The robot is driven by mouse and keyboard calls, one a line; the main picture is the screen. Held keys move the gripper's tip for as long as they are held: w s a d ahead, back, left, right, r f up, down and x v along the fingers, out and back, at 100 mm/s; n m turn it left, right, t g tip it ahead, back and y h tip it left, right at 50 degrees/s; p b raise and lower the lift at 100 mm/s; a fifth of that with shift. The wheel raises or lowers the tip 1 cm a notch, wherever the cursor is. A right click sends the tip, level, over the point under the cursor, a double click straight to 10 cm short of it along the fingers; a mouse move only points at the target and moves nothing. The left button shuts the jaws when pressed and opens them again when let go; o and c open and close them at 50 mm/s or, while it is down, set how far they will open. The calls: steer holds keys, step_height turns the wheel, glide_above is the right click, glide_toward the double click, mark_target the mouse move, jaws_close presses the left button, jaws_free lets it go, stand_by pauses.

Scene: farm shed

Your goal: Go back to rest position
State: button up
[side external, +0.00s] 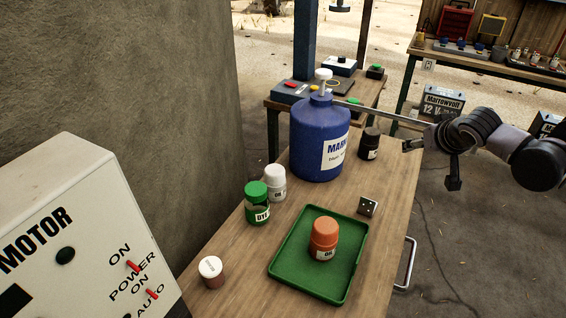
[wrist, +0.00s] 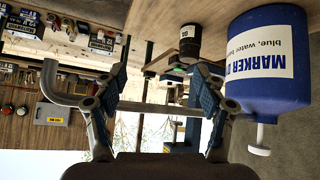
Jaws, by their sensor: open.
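My gripper (side external: 432,165) is open at the right, beyond the table's right edge. In the wrist view its two fingers (wrist: 162,75) are spread with nothing clamped between them. A blue marker bottle (side external: 312,150) with a white pump knob stands upright on the table, left of my gripper. It appears upside down at the right of the wrist view (wrist: 268,70). A long grey tube (side external: 385,113) runs from near the bottle's top towards my gripper. In the wrist view the tube (wrist: 150,108) crosses the finger area and has a bent end; contact is unclear.
A dark jar (side external: 369,146) stands beside the blue bottle. A green tray (side external: 290,270) holds an orange jar (side external: 323,240). White (side external: 275,185), green (side external: 257,208) and brown (side external: 212,277) jars stand to the left. A silver handle (side external: 408,265) is on the table's right side.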

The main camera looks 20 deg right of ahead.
steer(key=s+a+n+g+y, duration=0.1)
steer(key=s+n+y, duration=0.2)
steer(key=s, duration=1.4)
steer(key=shift+a+f+n+y, duration=0.3)
steer(key=shift+n+y, duration=0.1)
steer(key=shift+y, duration=0.2)
